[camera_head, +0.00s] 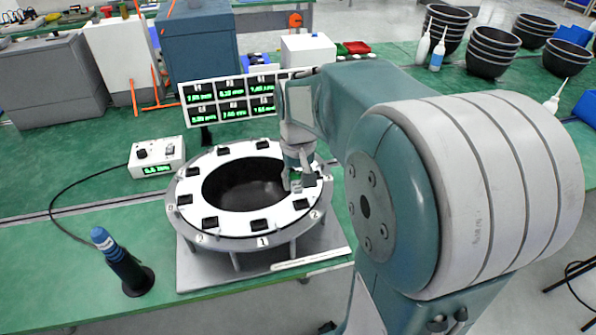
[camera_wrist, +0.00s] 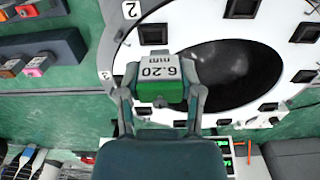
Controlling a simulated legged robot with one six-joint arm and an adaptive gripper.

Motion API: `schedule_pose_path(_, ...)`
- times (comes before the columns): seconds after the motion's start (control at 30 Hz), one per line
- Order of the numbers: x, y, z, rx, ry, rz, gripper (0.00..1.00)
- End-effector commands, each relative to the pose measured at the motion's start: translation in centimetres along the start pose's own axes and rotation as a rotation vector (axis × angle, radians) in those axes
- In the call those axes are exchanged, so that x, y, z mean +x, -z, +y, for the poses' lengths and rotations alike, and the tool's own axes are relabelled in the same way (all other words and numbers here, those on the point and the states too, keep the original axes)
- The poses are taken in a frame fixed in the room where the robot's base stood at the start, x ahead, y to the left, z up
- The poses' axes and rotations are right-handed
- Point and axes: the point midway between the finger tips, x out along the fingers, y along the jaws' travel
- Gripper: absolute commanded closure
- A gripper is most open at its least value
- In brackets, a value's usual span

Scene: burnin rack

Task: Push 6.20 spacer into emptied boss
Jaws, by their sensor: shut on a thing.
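The spacer (camera_wrist: 156,73), a block with a grey face marked "6.20 mm" and a green side, sits between both fingers of my gripper (camera_wrist: 160,88) in the wrist view. In the head view my gripper (camera_head: 297,180) is low over the right side of a white ring (camera_head: 222,159) with black square bosses around it. The wrist view shows the ring (camera_wrist: 185,30) behind the spacer, near the numbers 2 and 3. Whichever boss lies under the spacer is hidden, and I cannot tell whether the spacer touches the ring.
A display panel (camera_head: 230,112) with green readouts stands behind the ring. A small meter box (camera_head: 156,157) is at its left, with a cable to a dark probe on a stand (camera_head: 128,272). In the wrist view a dark block with coloured pieces (camera_wrist: 45,52) lies left.

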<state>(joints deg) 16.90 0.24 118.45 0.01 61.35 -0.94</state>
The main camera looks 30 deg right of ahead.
Motion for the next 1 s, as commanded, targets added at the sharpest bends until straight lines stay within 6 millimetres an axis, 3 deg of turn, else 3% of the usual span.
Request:
schedule_pose_path(0.4,2.8,0.0,0.0,0.001,-0.001,0.001,1.0)
schedule_pose_path(1.0,2.9,0.0,0.0,0.001,0.0,0.002,1.0)
